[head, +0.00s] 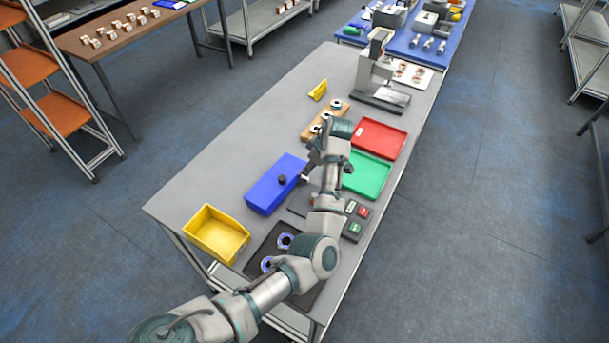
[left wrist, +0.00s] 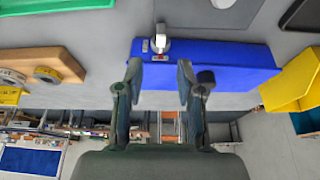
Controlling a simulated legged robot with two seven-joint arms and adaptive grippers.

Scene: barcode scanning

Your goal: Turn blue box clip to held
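The blue box (head: 270,190) lies on the grey table, and it also shows in the left wrist view (left wrist: 230,62). A black round knob (head: 282,180) sits on it. A small pale clip (left wrist: 161,43) with a red mark below it is at the box's edge in the left wrist view. My left gripper (left wrist: 159,80) is open, its two fingers apart with the clip in line between them. Nothing shows held. In the head view my left gripper (head: 311,168) is beside the box's right end, partly hidden by my arm. My right gripper is not in view.
A yellow bin (head: 205,236) stands left of the box. A green tray (head: 372,178) and a red tray (head: 385,140) lie to the right. A wooden block (head: 310,131) with rings is behind my gripper. A dark mat (head: 264,248) with rings lies in front.

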